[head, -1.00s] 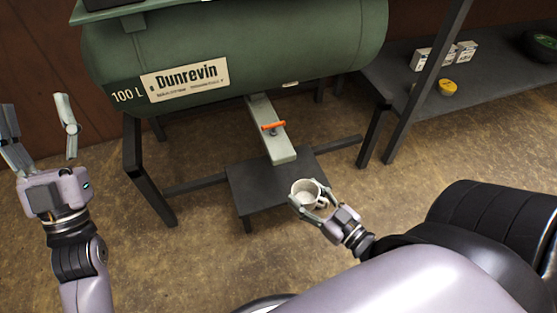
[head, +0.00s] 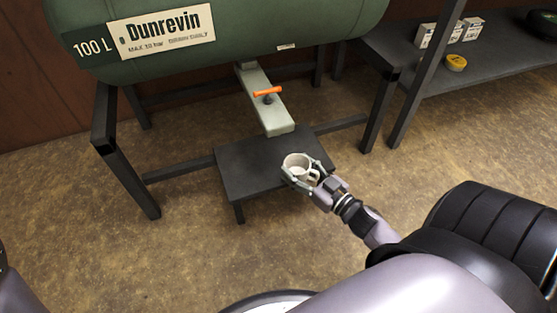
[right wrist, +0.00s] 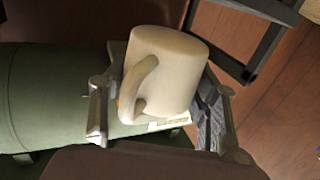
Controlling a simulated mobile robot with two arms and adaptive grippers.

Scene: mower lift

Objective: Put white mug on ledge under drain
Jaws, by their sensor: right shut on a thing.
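The white mug (head: 296,165) is in my right gripper (head: 307,174), whose fingers are shut around its sides. In the head view the mug appears over the right front part of the dark ledge (head: 243,170); I cannot tell whether it touches it. The right wrist view also shows the mug (right wrist: 170,75), handle towards the camera, between the fingers (right wrist: 160,118). The drain (head: 265,108) is a pale channel with an orange handle (head: 267,92), sloping down from the green tank over the ledge's back part. My left gripper is out of view.
The green tank (head: 240,30) stands on a dark frame, with a leg (head: 125,165) left of the ledge. A dark shelf (head: 480,68) at the right holds small white boxes (head: 472,28) and a yellow tub (head: 456,62). The ledge's left part is bare.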

